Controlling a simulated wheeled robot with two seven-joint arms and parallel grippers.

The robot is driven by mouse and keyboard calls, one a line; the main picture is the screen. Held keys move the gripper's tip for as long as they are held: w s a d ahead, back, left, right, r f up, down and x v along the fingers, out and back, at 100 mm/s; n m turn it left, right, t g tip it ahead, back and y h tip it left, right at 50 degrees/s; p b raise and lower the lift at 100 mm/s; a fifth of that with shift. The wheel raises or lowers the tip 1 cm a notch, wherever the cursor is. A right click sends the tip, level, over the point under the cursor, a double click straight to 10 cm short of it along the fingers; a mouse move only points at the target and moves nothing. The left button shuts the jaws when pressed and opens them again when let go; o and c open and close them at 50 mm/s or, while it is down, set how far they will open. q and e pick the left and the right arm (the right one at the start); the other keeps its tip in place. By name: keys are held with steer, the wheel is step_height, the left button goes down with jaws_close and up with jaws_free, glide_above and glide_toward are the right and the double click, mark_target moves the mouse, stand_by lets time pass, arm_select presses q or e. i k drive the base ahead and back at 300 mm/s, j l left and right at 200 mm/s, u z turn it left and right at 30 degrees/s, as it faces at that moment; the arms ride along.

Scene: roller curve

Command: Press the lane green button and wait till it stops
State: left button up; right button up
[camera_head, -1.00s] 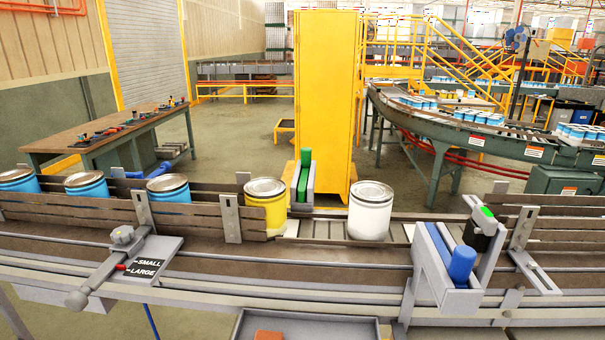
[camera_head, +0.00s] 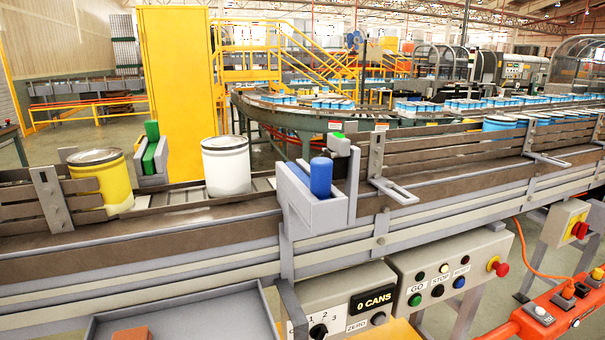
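A grey control panel (camera_head: 450,283) hangs below the conveyor at the lower right. On it is a green button (camera_head: 415,300) marked GO. A red mushroom button (camera_head: 499,268) is at the panel's right end. On the lane, a yellow can (camera_head: 103,180) and a white can (camera_head: 226,168) stand upright near a green roller (camera_head: 152,145) and a blue roller (camera_head: 320,178). Neither of my grippers is in view.
A counter box (camera_head: 345,300) reading "0 CANS" is left of the panel. A grey tray (camera_head: 190,322) holds a reddish block (camera_head: 132,333). An orange box with switches (camera_head: 555,305) and a red-yellow switch (camera_head: 572,230) are at right. A yellow cabinet (camera_head: 175,90) stands behind.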

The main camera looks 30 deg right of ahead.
mark_target(417, 301)
steer(key=k+l+z, duration=0.15)
steer(key=z, duration=0.65)
